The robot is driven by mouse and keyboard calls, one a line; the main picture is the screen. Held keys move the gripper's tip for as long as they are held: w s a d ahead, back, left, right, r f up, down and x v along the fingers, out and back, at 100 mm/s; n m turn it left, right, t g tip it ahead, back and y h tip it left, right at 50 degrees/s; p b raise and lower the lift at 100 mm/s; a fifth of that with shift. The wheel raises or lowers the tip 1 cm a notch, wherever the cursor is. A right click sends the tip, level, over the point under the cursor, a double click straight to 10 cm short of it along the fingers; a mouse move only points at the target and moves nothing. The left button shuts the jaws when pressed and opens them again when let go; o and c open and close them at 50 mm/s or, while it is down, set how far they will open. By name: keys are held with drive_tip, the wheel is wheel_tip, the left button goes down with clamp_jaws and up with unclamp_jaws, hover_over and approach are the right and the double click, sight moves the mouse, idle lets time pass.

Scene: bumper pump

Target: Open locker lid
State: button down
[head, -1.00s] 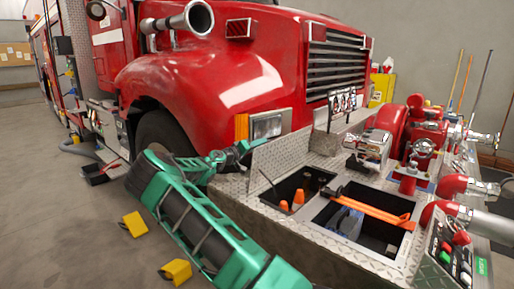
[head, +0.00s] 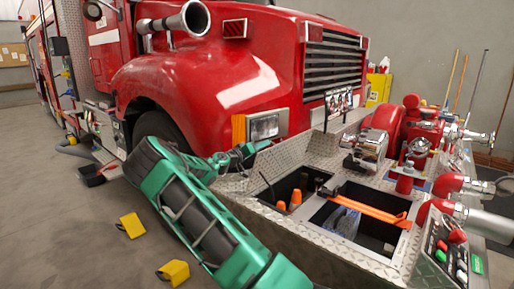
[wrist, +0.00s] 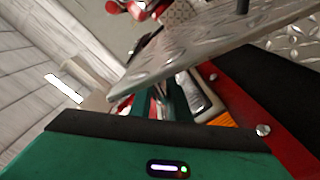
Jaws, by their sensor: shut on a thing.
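The diamond-plate locker lid (head: 283,158) is raised at the back left of the open compartments in the bumper deck. It leans back toward the truck's headlight. My gripper (head: 262,146) is at the lid's upper left corner and is shut on the lid's edge. In the wrist view the lid (wrist: 215,55) crosses the picture as a slanted plate, and my gripper (wrist: 160,103) meets its near edge. The fingertips are partly hidden there. The locker opening (head: 293,188) below the lid holds orange cones and dark items.
An orange-strapped bar (head: 365,205) lies across the neighbouring open compartment. The red fender (head: 205,80) and headlight (head: 264,126) are close behind my gripper. Pump valves (head: 417,148) and a control panel (head: 450,250) stand at right. Yellow blocks (head: 131,225) lie on the floor.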

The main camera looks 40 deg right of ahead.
drive_tip(key=shift+a+f, duration=0.15)
drive_tip(key=shift+f, duration=0.45)
drive_tip(key=c, duration=1.8)
unclamp_jaws()
drive_tip(key=shift+w+f, duration=0.1)
drive_tip(key=shift+r, duration=0.25)
drive_tip(key=a, duration=1)
drive_tip(key=shift+s+a, duration=0.35)
